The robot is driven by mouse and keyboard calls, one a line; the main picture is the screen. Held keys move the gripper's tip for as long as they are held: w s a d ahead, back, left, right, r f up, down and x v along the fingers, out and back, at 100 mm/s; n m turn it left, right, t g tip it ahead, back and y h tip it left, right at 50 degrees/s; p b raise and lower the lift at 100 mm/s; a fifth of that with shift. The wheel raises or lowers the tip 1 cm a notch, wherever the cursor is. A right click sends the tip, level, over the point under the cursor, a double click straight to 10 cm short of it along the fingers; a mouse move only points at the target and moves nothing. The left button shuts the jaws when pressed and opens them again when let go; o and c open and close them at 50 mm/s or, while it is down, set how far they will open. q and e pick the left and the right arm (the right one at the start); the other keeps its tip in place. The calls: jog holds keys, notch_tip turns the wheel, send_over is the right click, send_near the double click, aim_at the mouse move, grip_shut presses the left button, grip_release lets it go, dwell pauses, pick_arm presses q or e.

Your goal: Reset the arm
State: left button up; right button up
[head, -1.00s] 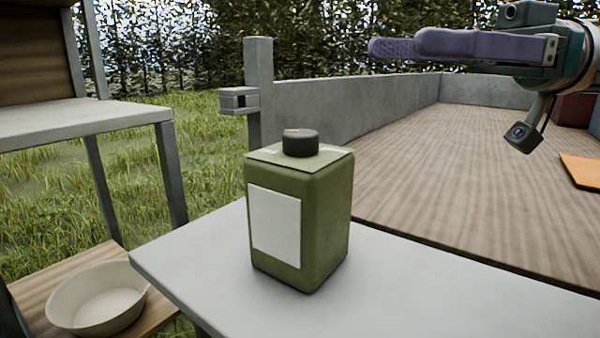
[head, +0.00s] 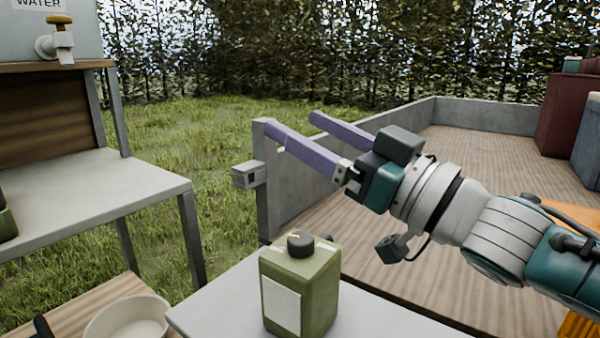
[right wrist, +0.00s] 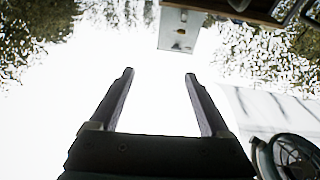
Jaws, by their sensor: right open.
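My right gripper (head: 290,130) is in the head view, coming in from the right on its arm. Its two purple fingers are apart and point to the upper left, with nothing between them. In the right wrist view the gripper (right wrist: 160,82) also shows open and empty, against bright sky. The gripper is raised above and behind a green canister (head: 312,285) and does not touch it. The canister has a black cap and a blank pale label and stands upright on a grey table. My left gripper is not in view.
The grey table (head: 222,308) holds the canister. A water tank (head: 95,30) with a tap stands on a shelf at the left. A pale bowl (head: 118,322) sits low at the bottom left. A low-walled trailer bed (head: 470,160) extends behind my arm, with dark red boxes (head: 570,115).

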jog(key=s+d+r+m+g+h+p, duration=0.25)
jog(key=s+d+m+h+p, duration=0.75)
jog(key=h+p, duration=0.5)
jog(key=s+d+r+n+g+p, duration=0.1)
jog(key=s+d+r+g+p, duration=0.2)
jog(key=s, duration=0.4)
jog(key=s+d+r+g+p, duration=0.1)
jog(key=s+d+g+p, duration=0.1)
jog(key=s+p, duration=0.45)
jog(key=s+d+r+n+g+p, duration=0.1)
jog(key=s+d+r+g+p, duration=0.15)
jog(key=s, duration=0.65)
pick_arm(q)
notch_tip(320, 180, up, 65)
jog(key=p, duration=3.5)
pick_arm(e)
notch_tip(320, 180, up, 35)
jog(key=w, duration=0.1)
jog(key=shift+a+r+h, duration=0.15)
jog(key=shift+h, duration=0.25)
